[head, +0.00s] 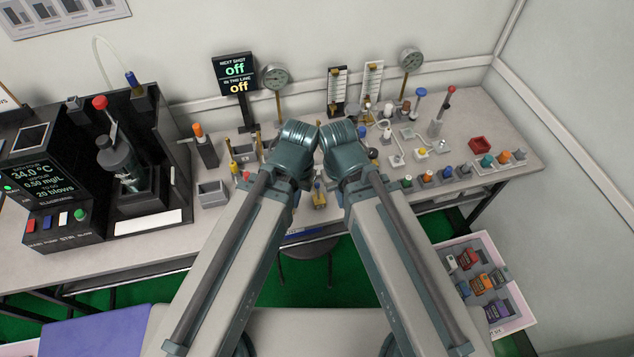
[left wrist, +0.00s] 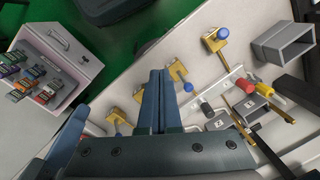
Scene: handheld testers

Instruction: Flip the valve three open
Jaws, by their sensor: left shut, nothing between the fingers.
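My left gripper (left wrist: 158,75) is shut with its two fingers together and nothing between them. It is over the bench among small brass fittings. One brass fitting with a blue knob (left wrist: 222,33) is ahead of the fingertips. A forked brass piece (left wrist: 178,68) and another blue knob (left wrist: 188,87) are beside the fingers at the right. In the head view a brass fitting (head: 319,200) shows between my two forearms. I cannot tell which fitting is valve three. My wrists hide both grippers' fingers and part of the bench in the head view.
Two dial gauges (head: 275,76) (head: 411,59) stand at the back. A black tester (head: 47,180) is at the left. Knobs, including a blue one (head: 420,92), crowd the right. A crate of coloured blocks (head: 512,322) stands lower right.

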